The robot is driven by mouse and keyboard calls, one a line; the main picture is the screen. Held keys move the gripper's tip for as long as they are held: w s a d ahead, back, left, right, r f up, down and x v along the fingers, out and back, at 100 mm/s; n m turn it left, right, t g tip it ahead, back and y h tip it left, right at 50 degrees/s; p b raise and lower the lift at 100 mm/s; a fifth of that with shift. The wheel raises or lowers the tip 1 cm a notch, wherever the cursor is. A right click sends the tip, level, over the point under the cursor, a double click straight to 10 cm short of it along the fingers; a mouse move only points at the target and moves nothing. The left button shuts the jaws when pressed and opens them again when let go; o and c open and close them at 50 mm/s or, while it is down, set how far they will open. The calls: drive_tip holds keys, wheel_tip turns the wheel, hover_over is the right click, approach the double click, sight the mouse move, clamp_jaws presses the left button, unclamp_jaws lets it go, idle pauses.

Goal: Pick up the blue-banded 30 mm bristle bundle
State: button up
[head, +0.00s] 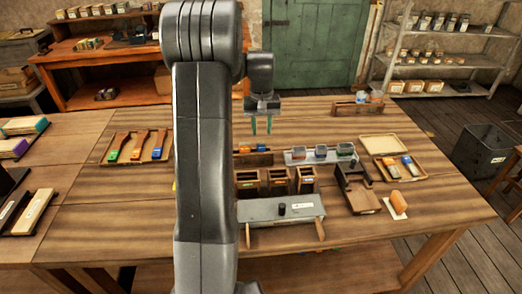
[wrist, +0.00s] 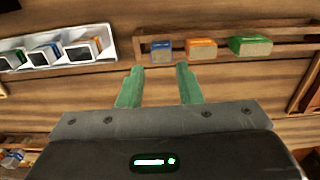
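The blue-banded bristle bundle (wrist: 162,50) stands in a wooden rack (wrist: 215,31) in the wrist view, at the left end of a row with an orange-banded bundle (wrist: 201,48) and a green-banded one (wrist: 250,46). I cannot read its size. My gripper (wrist: 159,72) is open, its two green fingers apart with nothing between them. In the picture, the blue-banded bundle lies just beyond the fingertips, roughly in line with the gap.
A pale metal tray (wrist: 15,63) with three small bins is beside the rack; it also shows in the head view (head: 297,161). Wooden boxes (head: 278,182) and a grey-topped press (head: 280,207) stand nearer on the bench.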

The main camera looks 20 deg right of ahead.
sight(261, 142)
drive_tip(key=shift+a+f+p, duration=0.1)
drive_tip(key=shift+f+p, duration=0.45)
drive_tip(key=shift+f, duration=2.9)
drive_tip(key=c, duration=0.6)
